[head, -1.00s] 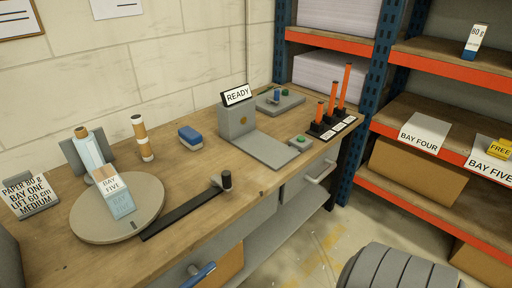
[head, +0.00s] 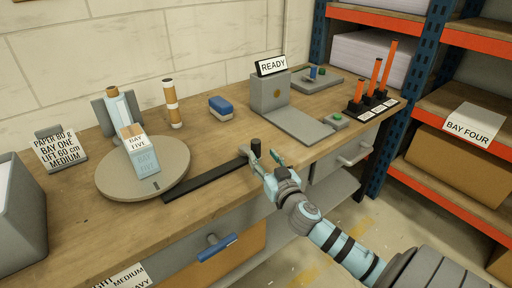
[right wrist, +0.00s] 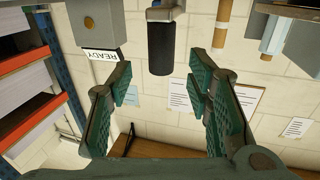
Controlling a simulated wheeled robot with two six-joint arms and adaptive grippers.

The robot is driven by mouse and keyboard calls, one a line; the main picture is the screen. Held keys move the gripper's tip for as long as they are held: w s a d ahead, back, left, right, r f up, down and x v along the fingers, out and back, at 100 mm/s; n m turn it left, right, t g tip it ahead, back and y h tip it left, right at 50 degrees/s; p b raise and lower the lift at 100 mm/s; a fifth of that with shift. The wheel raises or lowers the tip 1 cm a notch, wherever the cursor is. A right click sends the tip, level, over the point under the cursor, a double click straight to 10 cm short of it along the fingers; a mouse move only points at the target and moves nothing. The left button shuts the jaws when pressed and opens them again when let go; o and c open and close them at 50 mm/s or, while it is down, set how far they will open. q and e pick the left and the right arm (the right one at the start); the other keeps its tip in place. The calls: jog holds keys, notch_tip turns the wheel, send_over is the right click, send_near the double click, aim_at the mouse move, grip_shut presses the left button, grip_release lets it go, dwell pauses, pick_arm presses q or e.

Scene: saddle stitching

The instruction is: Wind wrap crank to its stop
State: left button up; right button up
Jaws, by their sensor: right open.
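The wrap crank is a flat black bar (head: 208,182) running from the round grey turntable (head: 112,182) to an upright dark knob (head: 256,148) at its right end. A small carton marked BAY FIVE (head: 140,150) stands on the turntable. My right gripper (head: 269,163) is open at the bench's front edge, just right of the knob. In the right wrist view, which is upside down, the knob (right wrist: 161,48) lies in line with the gap between the open fingers (right wrist: 168,88); contact is not visible. My left gripper is not in view.
The READY stand (head: 270,92) with its flat grey plate is behind the knob to the right. A blue-topped block (head: 221,107) and a cardboard-coloured roll (head: 173,104) stand farther back. A drawer with a blue handle (head: 216,247) is below the bench edge.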

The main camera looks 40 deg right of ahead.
aim_at(258, 149)
jog(key=x, duration=0.6)
jog(key=shift+w, duration=0.25)
grip_shut()
